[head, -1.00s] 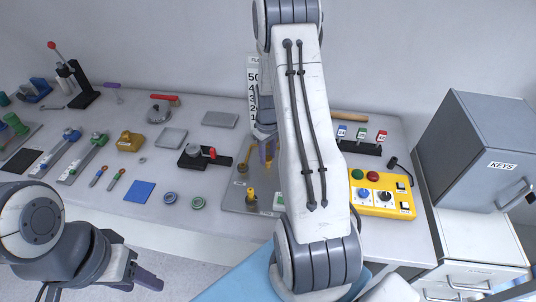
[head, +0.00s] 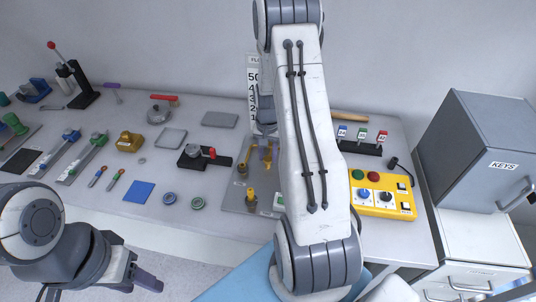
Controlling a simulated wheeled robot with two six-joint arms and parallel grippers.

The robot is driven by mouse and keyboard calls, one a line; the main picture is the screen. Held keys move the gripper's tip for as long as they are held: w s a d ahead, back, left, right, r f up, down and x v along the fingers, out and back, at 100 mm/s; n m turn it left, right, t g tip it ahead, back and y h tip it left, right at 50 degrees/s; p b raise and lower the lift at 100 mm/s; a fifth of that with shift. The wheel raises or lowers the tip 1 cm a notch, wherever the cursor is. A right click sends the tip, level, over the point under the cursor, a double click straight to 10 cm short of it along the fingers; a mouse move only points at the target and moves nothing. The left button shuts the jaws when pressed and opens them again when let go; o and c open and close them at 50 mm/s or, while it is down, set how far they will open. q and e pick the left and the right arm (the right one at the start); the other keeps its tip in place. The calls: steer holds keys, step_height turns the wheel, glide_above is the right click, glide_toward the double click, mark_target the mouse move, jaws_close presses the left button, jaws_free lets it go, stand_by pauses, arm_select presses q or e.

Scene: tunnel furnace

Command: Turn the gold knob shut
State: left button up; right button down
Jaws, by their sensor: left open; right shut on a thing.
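A grey flow panel (head: 232,205) lies on the bench with gold fittings on it. One gold knob (head: 268,161) stands at its back, beside my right arm. My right gripper (head: 266,150) is at this knob and shut on it; the arm hides much of the gripper and the grip. Other gold fittings stand nearer, one at the left (head: 242,168) and one at the front (head: 251,197). My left gripper (head: 148,282) is open and empty, low in front of the bench and far from the panel.
A yellow control box (head: 397,203) is right of my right arm. A grey KEYS cabinet (head: 470,150) is at the right.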

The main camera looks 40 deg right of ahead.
mark_target(267, 158)
steer(key=m, duration=0.5)
steer(key=shift+w+r+m, duration=0.1)
steer(key=shift+w+m, duration=0.05)
steer(key=shift+m, duration=0.15)
steer(key=m, duration=0.4)
steer(key=shift+m, duration=0.7)
steer(key=c, duration=0.6)
jaws_free()
steer(key=shift+o, duration=0.5)
step_height(267, 158, up, 10)
steer(key=b, duration=0.2)
steer(key=shift+r, duration=0.2)
